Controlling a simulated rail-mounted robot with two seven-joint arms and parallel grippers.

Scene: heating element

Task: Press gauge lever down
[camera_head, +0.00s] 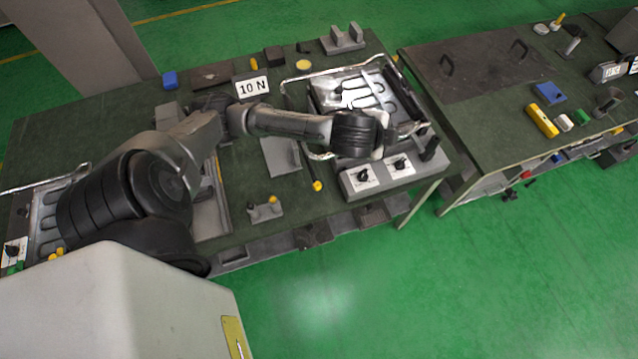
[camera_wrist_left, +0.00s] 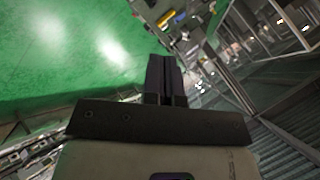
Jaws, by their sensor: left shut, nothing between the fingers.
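A grey control box (camera_head: 352,189) with two black knobs on white plates sits at the right front of the near table. A black upright piece (camera_head: 430,149), which may be the gauge lever, stands at its right end. My left arm reaches in from the left, and its wrist hangs over the box's back edge. My left gripper (camera_wrist_left: 164,60) is shut and empty in the left wrist view, its two dark fingers side by side. In the head view its fingertips are hard to make out beside the wrist. No contact with the black piece shows. My right gripper is not in view.
A metal tray (camera_head: 318,98) with shiny parts lies behind the box. A second table (camera_head: 480,120) stands to the right across a narrow gap.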

